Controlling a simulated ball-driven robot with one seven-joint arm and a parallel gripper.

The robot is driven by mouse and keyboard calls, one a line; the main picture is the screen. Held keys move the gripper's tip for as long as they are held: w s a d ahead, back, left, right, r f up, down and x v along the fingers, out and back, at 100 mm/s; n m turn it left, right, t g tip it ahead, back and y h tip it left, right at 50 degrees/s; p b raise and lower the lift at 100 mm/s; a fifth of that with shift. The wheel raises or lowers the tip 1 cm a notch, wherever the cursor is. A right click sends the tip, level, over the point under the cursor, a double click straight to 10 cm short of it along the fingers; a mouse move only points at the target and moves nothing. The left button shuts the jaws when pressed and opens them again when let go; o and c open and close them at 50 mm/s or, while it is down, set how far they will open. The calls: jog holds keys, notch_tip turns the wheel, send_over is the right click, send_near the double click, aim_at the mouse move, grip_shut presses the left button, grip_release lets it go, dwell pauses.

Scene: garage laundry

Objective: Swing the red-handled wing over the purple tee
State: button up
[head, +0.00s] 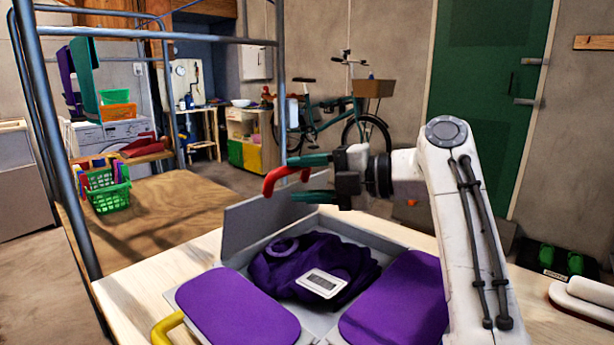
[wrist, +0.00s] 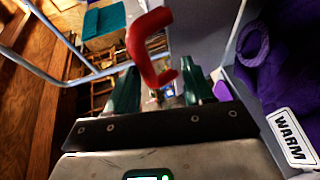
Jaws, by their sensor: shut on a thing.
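The purple tee (head: 305,262) lies bunched on the grey folding board (head: 345,226), with a white label card (head: 321,283) on top; in the wrist view the card (wrist: 291,136) reads WARM. The red handle (head: 284,177) is held between the fingers of my gripper (head: 292,177), above the far side of the board. In the wrist view the red handle (wrist: 146,45) sits between both green fingers. The grey wing (head: 262,217) stands raised beside the tee, not over it. The handle's join to the wing is hidden by my lower finger.
Two purple pads lie on the near left (head: 238,306) and near right (head: 398,298) of the board. A yellow handle (head: 167,329) sticks out at the front left. A blue-grey metal frame (head: 282,80) rises behind. A white object (head: 582,298) lies at the right.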

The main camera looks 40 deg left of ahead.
jog(key=shift+s+f, duration=0.1)
jog(key=shift+f, duration=0.7)
jog(key=r+p+v, duration=0.1)
jog(key=v, duration=1)
jog(key=shift+r, duration=0.3)
jog(key=shift+a+r, duration=0.1)
